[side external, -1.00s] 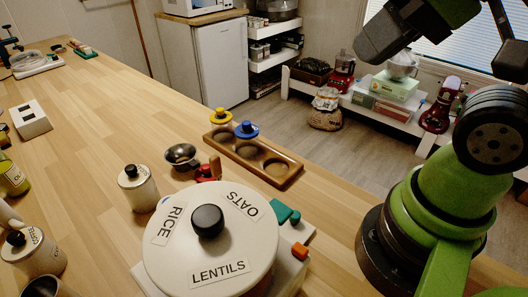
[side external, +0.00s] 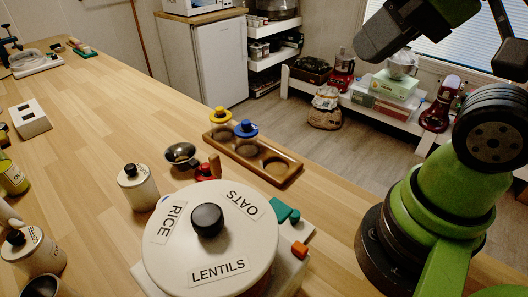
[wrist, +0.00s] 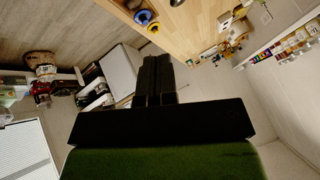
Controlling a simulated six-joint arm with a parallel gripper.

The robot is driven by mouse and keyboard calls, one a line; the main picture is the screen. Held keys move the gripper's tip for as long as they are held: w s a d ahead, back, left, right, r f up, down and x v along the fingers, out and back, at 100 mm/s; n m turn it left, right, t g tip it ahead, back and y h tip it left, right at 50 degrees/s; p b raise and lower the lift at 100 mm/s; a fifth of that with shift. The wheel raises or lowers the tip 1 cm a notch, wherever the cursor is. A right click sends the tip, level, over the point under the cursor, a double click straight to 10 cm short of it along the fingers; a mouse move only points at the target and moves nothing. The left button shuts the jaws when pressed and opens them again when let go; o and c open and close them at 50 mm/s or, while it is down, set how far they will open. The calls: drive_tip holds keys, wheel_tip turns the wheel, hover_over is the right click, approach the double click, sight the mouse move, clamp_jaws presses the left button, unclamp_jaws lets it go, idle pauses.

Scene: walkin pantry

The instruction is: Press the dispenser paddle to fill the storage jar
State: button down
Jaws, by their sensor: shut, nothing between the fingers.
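A round white dispenser (side external: 215,262) stands at the front of the counter in the side external view. Its top is labelled RICE, OATS and LENTILS around a black knob (side external: 207,220). Coloured parts show at its edge: an orange one (side external: 300,250), a teal one (side external: 284,211) and a red one (side external: 205,171); I cannot tell which are paddles. A small metal bowl (side external: 181,155) sits behind it. A wooden rack (side external: 283,178) holds yellow-topped and blue-topped items. My gripper (wrist: 155,62) is shut and empty in the wrist view, away from the dispenser.
A white canister with a dark knob (side external: 138,188) stands left of the dispenser, and another (side external: 33,250) is at the lower left. A white box (side external: 30,118) lies farther left. The middle of the wooden counter (side external: 110,110) is clear. A white cabinet (side external: 220,62) stands behind.

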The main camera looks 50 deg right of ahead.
drive_tip(key=m+g+y, duration=0.5)
drive_tip(key=m+g, duration=0.8)
drive_tip(key=m, duration=0.3)
hover_over(274, 207)
wheel_tip(274, 207, down, 10)
drive_tip(key=shift+f, duration=0.1)
drive_tip(key=shift+f, duration=4.3)
drive_tip(key=shift+f, duration=0.1)
drive_tip(key=shift+f, duration=0.3)
